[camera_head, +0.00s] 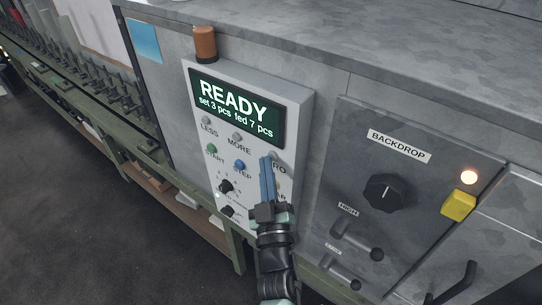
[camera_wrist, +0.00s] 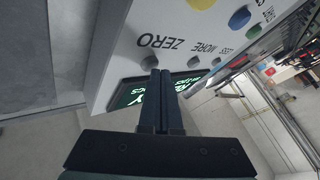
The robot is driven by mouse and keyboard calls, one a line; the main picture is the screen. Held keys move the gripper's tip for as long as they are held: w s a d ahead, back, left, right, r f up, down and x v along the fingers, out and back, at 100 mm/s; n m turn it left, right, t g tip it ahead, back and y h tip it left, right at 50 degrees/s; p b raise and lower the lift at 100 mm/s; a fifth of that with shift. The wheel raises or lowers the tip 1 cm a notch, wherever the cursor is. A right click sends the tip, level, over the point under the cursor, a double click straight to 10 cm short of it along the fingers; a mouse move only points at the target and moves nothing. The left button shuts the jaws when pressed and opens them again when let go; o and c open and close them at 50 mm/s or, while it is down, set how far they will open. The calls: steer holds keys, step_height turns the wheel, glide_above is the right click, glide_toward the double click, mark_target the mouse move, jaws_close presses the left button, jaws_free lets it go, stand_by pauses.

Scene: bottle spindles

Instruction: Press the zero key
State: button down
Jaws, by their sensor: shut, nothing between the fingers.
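The control panel (camera_head: 299,110) is a pale grey box whose screen (camera_head: 236,107) reads "READY, set 3 pcs fed 7 pcs". The zero key (camera_head: 273,155) is a small grey button at the right end of the row below the screen, its label partly covered by my fingers. My gripper (camera_head: 265,160) is shut and empty, its fingertips at the zero key. I cannot tell whether the tips touch the key.
Grey LESS (camera_head: 206,121) and MORE (camera_head: 237,137) keys lie left in the same row. A green START key (camera_head: 211,149), a blue STEP key (camera_head: 239,165) and black knobs (camera_head: 227,187) sit below. The BACKDROP panel (camera_head: 420,180) with knob and levers stands to the right.

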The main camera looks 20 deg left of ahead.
steer(key=shift+w+d, duration=0.15)
steer(key=shift+w, duration=0.1)
steer(key=shift+s, duration=0.15)
stand_by(0.4)
steer(key=shift+s+a, duration=0.35)
steer(key=shift+s, duration=0.4)
steer(key=shift+s+a+b, duration=0.1)
steer(key=shift+s+a, duration=0.2)
steer(key=shift+s, duration=0.5)
steer(key=shift+s+a+b, duration=0.1)
steer(key=shift+s+a, duration=0.15)
steer(key=shift+s, duration=0.5)
steer(key=shift+s+a+b, duration=0.1)
steer(key=shift+s+a, duration=0.2)
steer(key=shift+s, duration=0.5)
